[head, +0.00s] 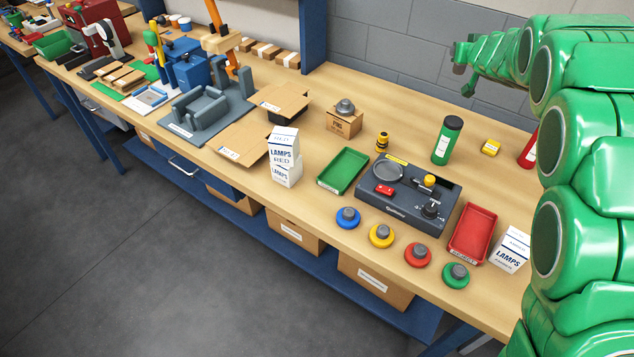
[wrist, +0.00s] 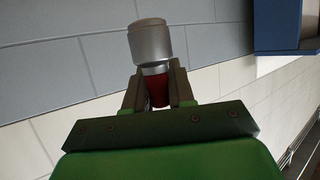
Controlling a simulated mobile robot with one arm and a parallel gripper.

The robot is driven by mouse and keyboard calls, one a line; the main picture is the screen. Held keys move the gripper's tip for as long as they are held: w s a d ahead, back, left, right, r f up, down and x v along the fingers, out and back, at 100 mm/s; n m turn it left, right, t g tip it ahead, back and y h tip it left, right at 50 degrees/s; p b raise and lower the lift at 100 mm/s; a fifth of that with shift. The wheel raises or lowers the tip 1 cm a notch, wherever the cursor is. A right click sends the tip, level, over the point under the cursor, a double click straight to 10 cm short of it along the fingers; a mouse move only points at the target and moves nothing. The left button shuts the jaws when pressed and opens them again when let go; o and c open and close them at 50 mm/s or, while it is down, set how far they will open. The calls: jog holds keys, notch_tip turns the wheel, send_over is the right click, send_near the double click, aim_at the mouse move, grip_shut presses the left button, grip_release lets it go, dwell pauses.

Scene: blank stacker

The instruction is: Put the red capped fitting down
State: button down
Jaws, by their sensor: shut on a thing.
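The red capped fitting (wrist: 159,92) is between the two fingers of my gripper (wrist: 157,82) in the wrist view. Its red body shows low between the fingers, and its silver-grey cap (wrist: 149,42) sticks out beyond the fingertips. My gripper is shut on it. In the head view my gripper (head: 462,68) is at the end of my green arm, raised above the back of the bench in front of the grey wall. I cannot make out the fitting in that view.
The bench (head: 385,110) holds a dark tester (head: 408,203), a green tray (head: 343,170), a red tray (head: 473,232), a green cylinder (head: 447,142), a yellow block (head: 491,147) and lamp boxes (head: 285,160). Coloured round buttons line the front. Bare wood shows along the back.

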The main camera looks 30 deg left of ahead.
jog(key=s+a+m+t+h, duration=0.2)
jog(key=s+a+m+h, duration=0.4)
jog(key=s+a, duration=0.6)
jog(key=s+a+m+g+h, duration=0.2)
jog(key=s+m+h, duration=0.6)
jog(key=s, duration=2.4)
jog(key=shift+n+h, duration=0.3)
jog(key=shift+h, duration=0.1)
jog(key=shift+s+f, duration=0.1)
jog(key=shift+f, duration=10.45)
jog(key=shift+f, duration=0.15)
jog(key=c, duration=1)
grip_release()
jog(key=shift+o, duration=0.2)
